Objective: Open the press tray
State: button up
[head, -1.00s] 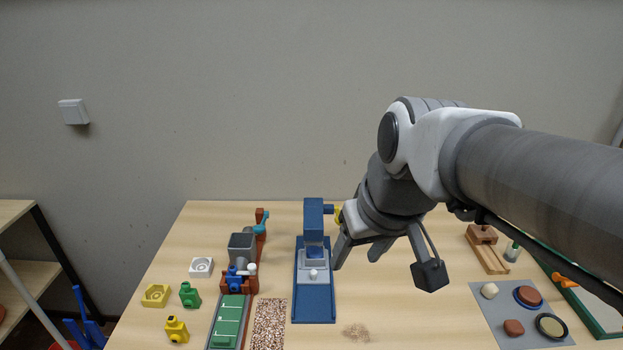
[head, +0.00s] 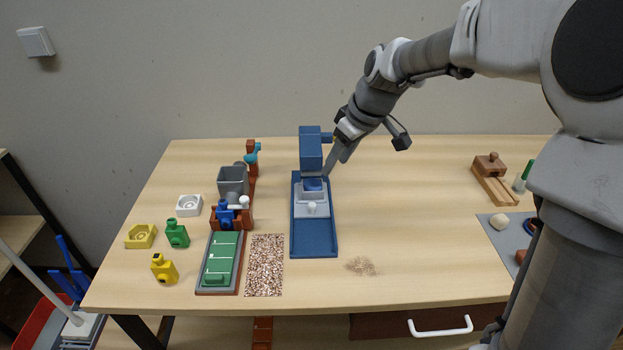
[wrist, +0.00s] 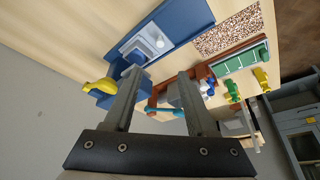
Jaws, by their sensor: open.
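The blue press (head: 310,150) stands on the table, its column at the back and a long blue base running toward the front. The light grey press tray (head: 313,209) sits on that base below the press head, with a small white knob (head: 311,208) at its front. My gripper (head: 331,172) is at the right side of the press head, above and behind the tray. In the wrist view my gripper (wrist: 157,82) is open with nothing between its fingers, and the tray (wrist: 148,46) shows beyond the left finger. A yellow part (wrist: 98,86) shows beside the press there.
Left of the press stand a grey hopper (head: 233,181), a green ruled board (head: 221,259), a speckled mat (head: 265,265) and several small coloured blocks. A brown patch (head: 361,266) lies at front right. A wooden block tool (head: 490,178) stands far right. Table right of the press is mostly clear.

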aim_at(312, 204)
jog(key=b+x, duration=0.1)
jog(key=x, duration=1.6)
jog(key=shift+f+b, duration=0.15)
jog(key=shift+b, duration=0.2)
grip_shut()
dwell(0.5)
